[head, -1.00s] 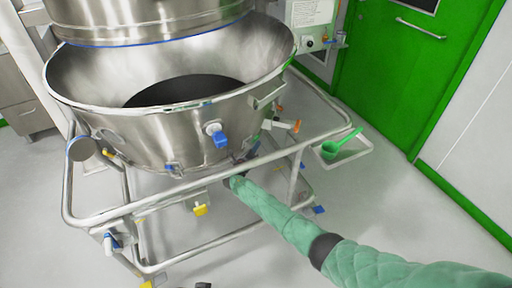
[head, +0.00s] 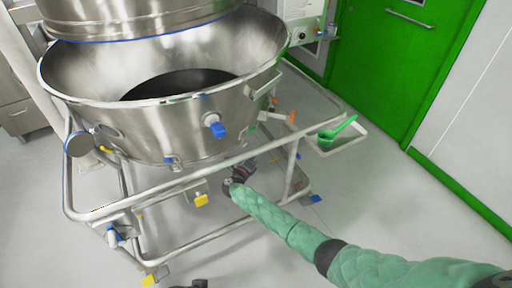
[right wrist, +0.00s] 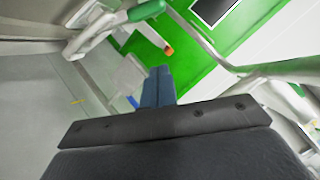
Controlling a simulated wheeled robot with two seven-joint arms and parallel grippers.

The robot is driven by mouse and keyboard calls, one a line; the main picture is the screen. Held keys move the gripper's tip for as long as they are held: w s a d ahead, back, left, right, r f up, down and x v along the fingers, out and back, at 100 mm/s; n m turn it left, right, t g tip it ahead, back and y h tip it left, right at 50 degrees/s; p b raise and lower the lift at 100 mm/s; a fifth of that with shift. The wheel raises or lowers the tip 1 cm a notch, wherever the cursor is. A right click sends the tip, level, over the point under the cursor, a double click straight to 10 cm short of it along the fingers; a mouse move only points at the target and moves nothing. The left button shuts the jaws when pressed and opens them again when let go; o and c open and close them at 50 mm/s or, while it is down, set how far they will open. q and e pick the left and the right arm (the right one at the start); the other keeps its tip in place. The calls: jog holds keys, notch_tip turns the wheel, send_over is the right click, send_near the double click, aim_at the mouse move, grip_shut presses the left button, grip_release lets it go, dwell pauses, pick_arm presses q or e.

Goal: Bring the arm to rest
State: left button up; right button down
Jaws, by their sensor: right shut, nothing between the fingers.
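My right arm, in a green quilted sleeve, comes in from the lower right of the head view. Its right gripper (head: 249,166) is small and dark there, at the lower front rail of the steel vessel's frame; I cannot tell whether it touches the rail. In the right wrist view the blue fingers of the right gripper (right wrist: 158,72) are together with nothing between them. My left gripper is not in view.
A wide steel vessel (head: 150,135) sits in a tubular frame (head: 300,133) with valves and blue and yellow fittings. A green scoop (head: 338,128) lies on a tray (head: 350,143) at the right. A green door (head: 385,60) stands behind. The floor at right is clear.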

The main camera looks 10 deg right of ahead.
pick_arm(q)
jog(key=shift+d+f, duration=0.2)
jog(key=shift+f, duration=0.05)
pick_arm(e)
jog(key=v, duration=0.5)
jog(key=shift+a+r, duration=0.1)
jog(key=shift+r, duration=0.15)
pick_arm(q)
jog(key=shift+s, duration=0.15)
pick_arm(e)
jog(key=shift+s, duration=0.1)
